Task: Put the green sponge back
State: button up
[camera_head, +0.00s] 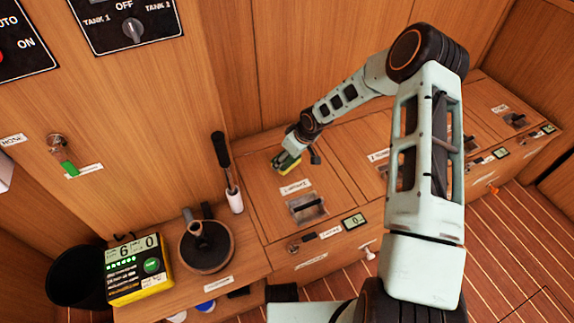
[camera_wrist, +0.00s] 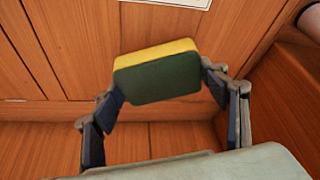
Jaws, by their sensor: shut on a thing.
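The sponge (camera_wrist: 157,78), dark green with a yellow layer, is gripped between the two fingers of my gripper (camera_wrist: 163,88) in the wrist view. One finger presses on each side of it. In the head view my gripper (camera_head: 290,155) is at the back of the wooden bench, near the wall, with the small yellow-green sponge (camera_head: 284,166) at its tip. Whether the sponge touches the bench top cannot be told.
The bench (camera_head: 262,205) has labelled lids and recessed latches. To its left are a black-handled tool in a white holder (camera_head: 235,201), a round brown pot (camera_head: 205,262), a yellow-black display box (camera_head: 150,262) and a black bin (camera_head: 72,285). The striped floor (camera_head: 510,240) is open at right.

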aim_at(289, 160)
jog(key=shift+a+f+b, duration=0.1)
jog(key=shift+f+b, duration=0.45)
jog(key=shift+f, duration=1.1)
jog(key=shift+f, duration=0.25)
jog(key=o, duration=1.1)
jog(key=shift+r, duration=0.1)
jog(key=shift+r, duration=0.35)
jog(key=p+v, duration=0.3)
jog(key=v, duration=0.8)
jog(key=shift+s+r+p, duration=0.15)
jog(key=shift+r+p, duration=0.1)
jog(key=shift+p, duration=0.1)
